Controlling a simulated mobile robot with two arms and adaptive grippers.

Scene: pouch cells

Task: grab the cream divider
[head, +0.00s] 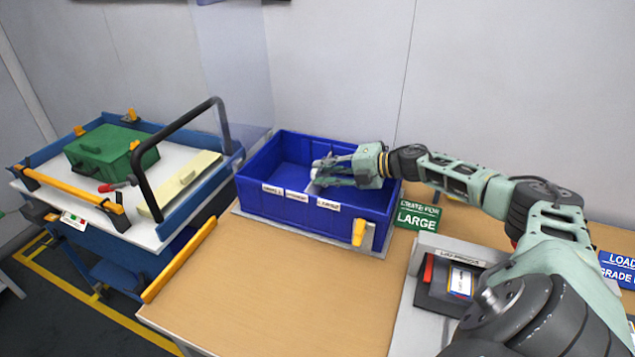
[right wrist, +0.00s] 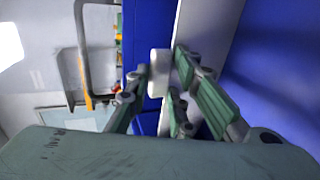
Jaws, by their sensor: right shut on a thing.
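A cream divider (head: 185,187), a flat board with a block handle, lies on the cart at the left in the head view, well away from my right gripper. My right gripper (head: 317,177) reaches into the blue crate (head: 262,208) and is shut on the white block handle of a pale white divider. In the right wrist view, the handle (right wrist: 159,72) sits between the fingertips (right wrist: 160,80), and the white panel (right wrist: 205,30) stands beside the blue crate wall. Most of this divider is hidden in the head view. My left gripper is not in view.
A green case (head: 103,150), a yellow bar (head: 75,187) and a black hoop handle (head: 150,180) are on the cart. A green sign (head: 418,215) stands right of the crate. The wooden table (head: 270,285) is clear in front.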

